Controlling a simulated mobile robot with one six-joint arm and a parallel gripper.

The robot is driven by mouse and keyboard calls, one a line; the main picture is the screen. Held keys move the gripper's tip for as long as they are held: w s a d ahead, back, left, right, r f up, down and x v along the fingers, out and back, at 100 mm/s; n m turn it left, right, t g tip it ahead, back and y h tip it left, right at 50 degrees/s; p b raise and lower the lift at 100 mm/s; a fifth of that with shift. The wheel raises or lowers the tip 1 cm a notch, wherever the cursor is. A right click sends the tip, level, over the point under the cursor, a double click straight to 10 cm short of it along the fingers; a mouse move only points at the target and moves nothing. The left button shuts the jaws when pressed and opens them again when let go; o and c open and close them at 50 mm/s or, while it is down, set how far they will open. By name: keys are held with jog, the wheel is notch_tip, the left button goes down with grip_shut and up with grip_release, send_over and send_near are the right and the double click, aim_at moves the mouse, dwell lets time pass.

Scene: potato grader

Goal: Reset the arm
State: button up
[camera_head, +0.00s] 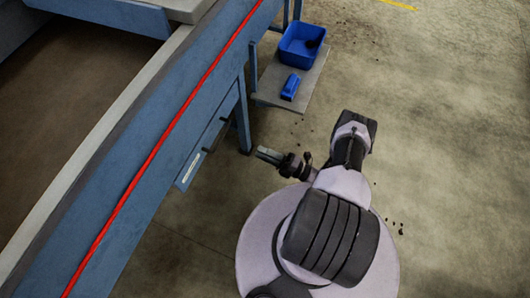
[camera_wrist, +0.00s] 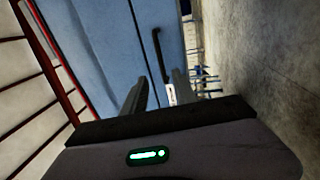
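My gripper (camera_head: 268,156) is at the end of my folded arm, pointing left toward the side of the blue machine frame (camera_head: 152,165) in the head view. It is apart from the frame, over bare floor. In the wrist view, the two dark fingers of my gripper (camera_wrist: 158,84) stand apart with nothing seen between them, so it is open and empty. Beyond the fingers the blue side panel (camera_wrist: 112,45) shows, with a dark handle-like bar (camera_wrist: 160,55) and a small white label (camera_wrist: 171,95).
A red cord (camera_head: 161,144) runs along the frame. A grey low shelf (camera_head: 270,85) beside the frame carries a blue bin (camera_head: 291,57) with something dark inside and a small blue object (camera_head: 290,87). Dark crumbs lie on the floor.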

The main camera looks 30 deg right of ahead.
jog(key=shift+s+d+f, duration=0.1)
jog(key=shift+s+d, duration=0.1)
jog(key=shift+s, duration=0.1)
jog(key=w+a+r+n+g, duration=0.1)
jog(key=a+r+n+g, duration=0.3)
jog(key=r+n, duration=0.5)
jog(key=w+a+r+n+g, duration=0.1)
jog(key=w+r+n+g, duration=0.1)
jog(key=r+n+g, duration=0.65)
jog(key=w+a+r+n+g, duration=0.1)
jog(key=a+r+n+g, duration=0.4)
jog(key=r, duration=0.6)
jog(key=s+a+r+n+t+h, duration=0.2)
jog(key=s+r+n+t+h, duration=0.1)
jog(key=s+r+n+h, duration=0.2)
jog(key=s+a+r+n+t+h, duration=0.2)
jog(key=s+r+n+t+h, duration=0.2)
jog(key=s+r+n, duration=0.6)
jog(key=shift+s+a+r+n+h, duration=0.15)
jog(key=shift+s+r+n+h, duration=0.2)
jog(key=shift+r+n, duration=1.7)
jog(key=shift+w+f+n, duration=0.1)
jog(key=shift+f+n, duration=0.4)
